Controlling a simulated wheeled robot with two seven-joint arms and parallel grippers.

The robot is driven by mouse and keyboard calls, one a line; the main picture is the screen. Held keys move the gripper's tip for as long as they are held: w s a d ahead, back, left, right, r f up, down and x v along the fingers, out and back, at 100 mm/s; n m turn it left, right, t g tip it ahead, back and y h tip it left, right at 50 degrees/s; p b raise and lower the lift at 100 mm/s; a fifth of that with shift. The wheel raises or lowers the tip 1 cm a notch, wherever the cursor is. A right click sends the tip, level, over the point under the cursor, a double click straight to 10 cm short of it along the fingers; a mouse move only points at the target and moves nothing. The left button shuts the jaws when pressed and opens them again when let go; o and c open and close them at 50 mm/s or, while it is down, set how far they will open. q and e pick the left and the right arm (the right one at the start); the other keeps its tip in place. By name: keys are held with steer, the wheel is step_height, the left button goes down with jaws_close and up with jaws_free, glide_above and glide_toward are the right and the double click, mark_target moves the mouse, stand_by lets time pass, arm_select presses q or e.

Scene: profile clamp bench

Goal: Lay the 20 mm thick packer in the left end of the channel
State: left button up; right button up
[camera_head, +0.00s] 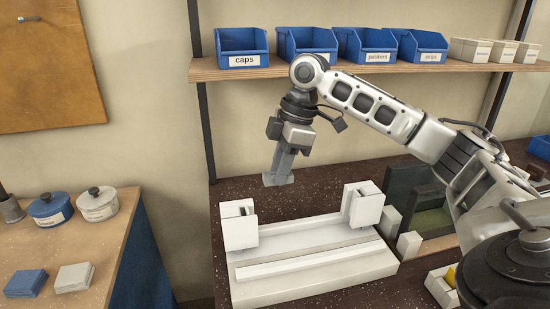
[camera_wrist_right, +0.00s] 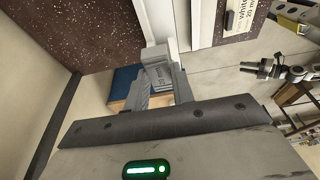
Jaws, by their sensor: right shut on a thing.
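My right gripper (camera_head: 281,176) is shut on a small grey block, the packer (camera_head: 278,180), and holds it in the air behind the white clamp fixture. In the right wrist view the packer (camera_wrist_right: 158,74) sits between the two fingers (camera_wrist_right: 160,85); marks on it are too small to read. The white fixture (camera_head: 310,280) lies on the dark bench with a long channel (camera_head: 305,254) along it. A left end block (camera_head: 238,226) and a right end block (camera_head: 363,206) stand on it. The packer is apart from the fixture, nearer its left block.
Small white blocks (camera_head: 409,245) stand on the bench right of the fixture, by a dark green framed thing (camera_head: 432,220). A shelf (camera_head: 270,70) with blue bins runs above. A wooden side table (camera_head: 75,240) with pots stands left. The bench behind the fixture is clear.

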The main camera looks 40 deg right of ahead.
steer(key=shift+s+f, duration=0.1)
steer(key=shift+f, duration=0.4)
step_height(320, 180, down, 4)
steer(key=shift+f+b, duration=0.25)
steer(key=shift+b, duration=0.1)
steer(key=shift+p, duration=0.4)
stand_by(1.1)
steer(key=shift+f+b, duration=0.9)
steer(key=shift+f, duration=1.7)
steer(key=shift+f+b, duration=0.7)
steer(key=shift+f, duration=1.4)
steer(key=shift+f, duration=0.1)
